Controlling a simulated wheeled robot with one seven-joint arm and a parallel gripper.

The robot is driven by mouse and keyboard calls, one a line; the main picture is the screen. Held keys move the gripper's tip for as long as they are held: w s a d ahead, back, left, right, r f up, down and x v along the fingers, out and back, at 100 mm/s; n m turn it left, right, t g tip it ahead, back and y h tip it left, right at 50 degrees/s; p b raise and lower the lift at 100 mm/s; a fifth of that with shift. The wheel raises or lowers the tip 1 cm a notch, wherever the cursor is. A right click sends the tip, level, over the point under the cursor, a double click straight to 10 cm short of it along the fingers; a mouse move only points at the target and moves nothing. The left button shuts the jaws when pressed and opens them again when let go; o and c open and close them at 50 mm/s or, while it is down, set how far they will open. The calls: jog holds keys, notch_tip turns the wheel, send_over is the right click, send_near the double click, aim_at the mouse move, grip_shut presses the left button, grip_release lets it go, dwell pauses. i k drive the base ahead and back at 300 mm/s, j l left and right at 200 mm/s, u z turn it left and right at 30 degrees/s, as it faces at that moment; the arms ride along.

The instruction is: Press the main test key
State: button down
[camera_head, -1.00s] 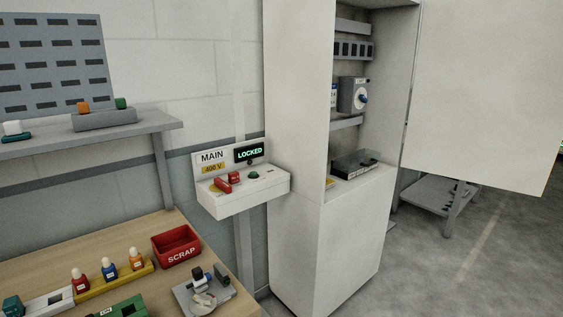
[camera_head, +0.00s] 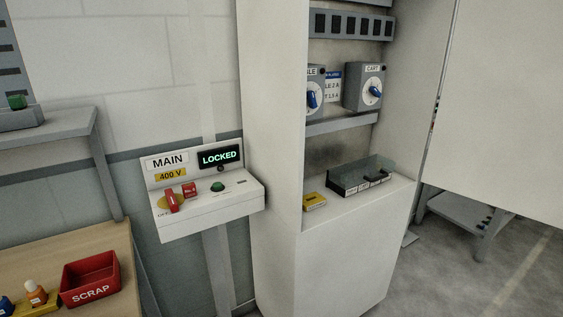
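A small dark slot or mark lies right of the button. Which of these is the test key is not labelled legibly. My gripper is not in view.
The tall cabinet (camera_head: 273,150) stands open, its door (camera_head: 510,110) swung right. Inside are grey boxes with blue rotary switches (camera_head: 376,91), a dark tray (camera_head: 345,185) and a yellow box (camera_head: 314,201). A red SCRAP bin (camera_head: 90,281) sits on the bench at lower left.

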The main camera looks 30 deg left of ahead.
aim_at(216, 185)
jog(key=i+j+u, duration=0.2)
jog(key=u, duration=0.25)
jog(key=i+u, duration=0.8)
jog(key=u, duration=0.15)
jog(key=i+l+u, duration=0.1)
jog(key=i+u, duration=0.2)
jog(key=u, duration=0.15)
jog(key=i+l+u, duration=0.1)
jog(key=i+u, duration=0.2)
jog(key=i, duration=0.3)
